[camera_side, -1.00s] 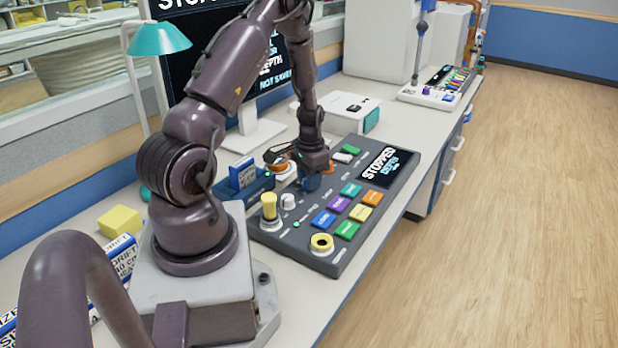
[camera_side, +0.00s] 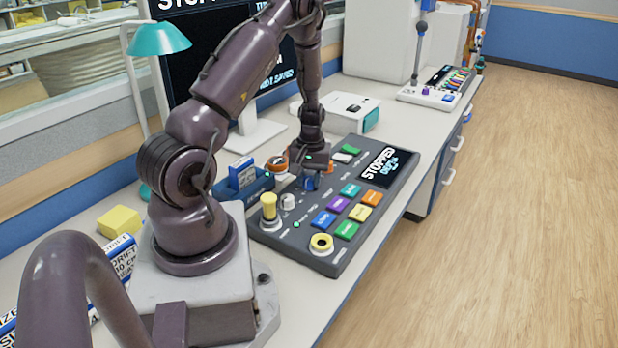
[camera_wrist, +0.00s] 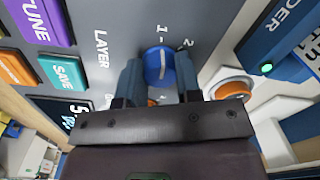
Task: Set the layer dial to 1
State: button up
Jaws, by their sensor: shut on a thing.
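The layer dial (camera_wrist: 158,66) is a round blue knob on the dark control panel (camera_wrist: 108,30). In the wrist view its white pointer line stands nearly upright, toward the printed 1. A printed 2 is to the right of the 1, and the word LAYER is to the left of the dial. My gripper (camera_wrist: 159,78) has one finger on each side of the dial and is shut on it. In the side view my gripper (camera_side: 308,170) is over the panel, and the blue dial (camera_side: 311,183) shows just under it. The finger contacts are partly hidden.
An orange button (camera_wrist: 231,88) with a white rim is close to the right finger. The coloured buttons (camera_side: 338,204), a yellow lever (camera_side: 268,206) and the panel screen (camera_side: 383,164) reading STOPPED surround the dial. A blue holder (camera_side: 248,183) stands beside the panel.

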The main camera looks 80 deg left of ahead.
aim_at(311, 178)
jog(key=shift+n, duration=0.5)
jog(key=o, duration=0.9)
jog(key=shift+r, duration=0.1)
jog(key=r, duration=1.2)
jog(key=shift+w+d+r, duration=0.1)
jog(key=shift+w+r, duration=0.1)
jog(key=shift+r, duration=0.2)
